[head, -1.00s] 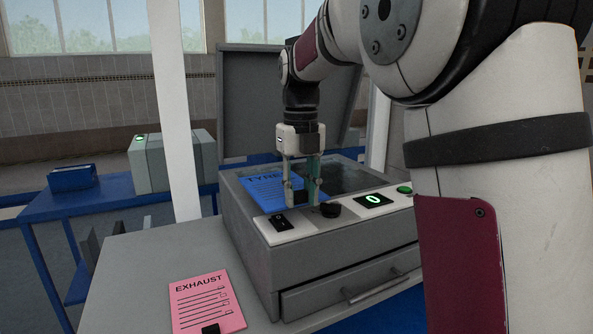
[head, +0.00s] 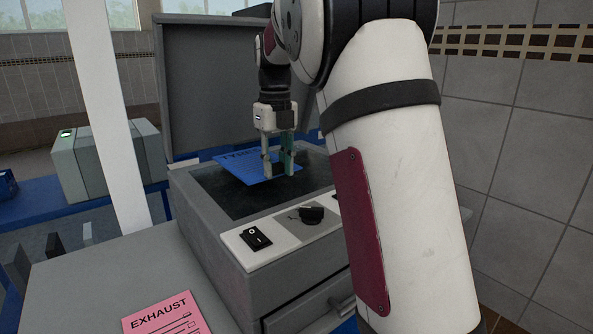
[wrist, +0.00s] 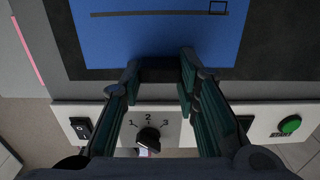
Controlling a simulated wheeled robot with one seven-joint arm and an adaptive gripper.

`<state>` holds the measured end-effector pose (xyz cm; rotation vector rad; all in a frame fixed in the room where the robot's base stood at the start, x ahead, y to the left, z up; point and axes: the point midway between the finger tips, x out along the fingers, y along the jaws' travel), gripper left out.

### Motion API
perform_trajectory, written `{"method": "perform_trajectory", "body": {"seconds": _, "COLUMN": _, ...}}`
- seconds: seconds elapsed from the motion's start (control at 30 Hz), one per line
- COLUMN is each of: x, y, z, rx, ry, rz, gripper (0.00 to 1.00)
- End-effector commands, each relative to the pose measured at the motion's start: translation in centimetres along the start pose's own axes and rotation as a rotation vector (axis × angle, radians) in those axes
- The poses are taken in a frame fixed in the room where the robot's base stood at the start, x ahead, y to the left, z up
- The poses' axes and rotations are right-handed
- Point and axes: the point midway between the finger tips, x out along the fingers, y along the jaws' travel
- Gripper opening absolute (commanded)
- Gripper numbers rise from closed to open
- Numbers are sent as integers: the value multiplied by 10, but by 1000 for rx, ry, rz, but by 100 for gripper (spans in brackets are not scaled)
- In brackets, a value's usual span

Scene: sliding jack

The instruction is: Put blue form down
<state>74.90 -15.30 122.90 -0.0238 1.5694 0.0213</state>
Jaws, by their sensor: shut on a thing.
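The blue form (head: 240,168), headed with dark lettering that begins "TY", is over the dark glass bed (head: 222,195) of the grey copier-like machine. My gripper (head: 279,170) is shut on the form's near edge, on its black clip. In the wrist view the blue form (wrist: 160,35) stretches out ahead of my fingers (wrist: 160,72). I cannot tell whether the form touches the glass.
The machine's lid (head: 215,85) stands open behind. Its front panel has a black switch (head: 256,238), a dial (head: 311,214) and a green button (wrist: 289,124). A pink EXHAUST form (head: 165,316) lies on the grey table at front left. A tiled wall is at right.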

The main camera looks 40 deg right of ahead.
Motion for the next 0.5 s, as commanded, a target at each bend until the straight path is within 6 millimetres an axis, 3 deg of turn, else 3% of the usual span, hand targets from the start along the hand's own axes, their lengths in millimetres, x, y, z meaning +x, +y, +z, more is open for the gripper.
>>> {"method": "perform_trajectory", "body": {"seconds": 0.03, "x": 1, "y": -14, "z": 1, "rx": 5, "ry": 1, "rz": 0, "gripper": 2}}
{"method": "perform_trajectory", "body": {"seconds": 0.2, "x": 4, "y": -49, "z": 7, "rx": 3, "ry": 0, "rz": 0, "gripper": 2}}
{"method": "perform_trajectory", "body": {"seconds": 0.33, "x": 6, "y": -63, "z": 9, "rx": 1, "ry": -1, "rz": 0, "gripper": 2}}
{"method": "perform_trajectory", "body": {"seconds": 0.5, "x": 16, "y": -66, "z": 9, "rx": -1, "ry": 3, "rz": 3, "gripper": 2}}
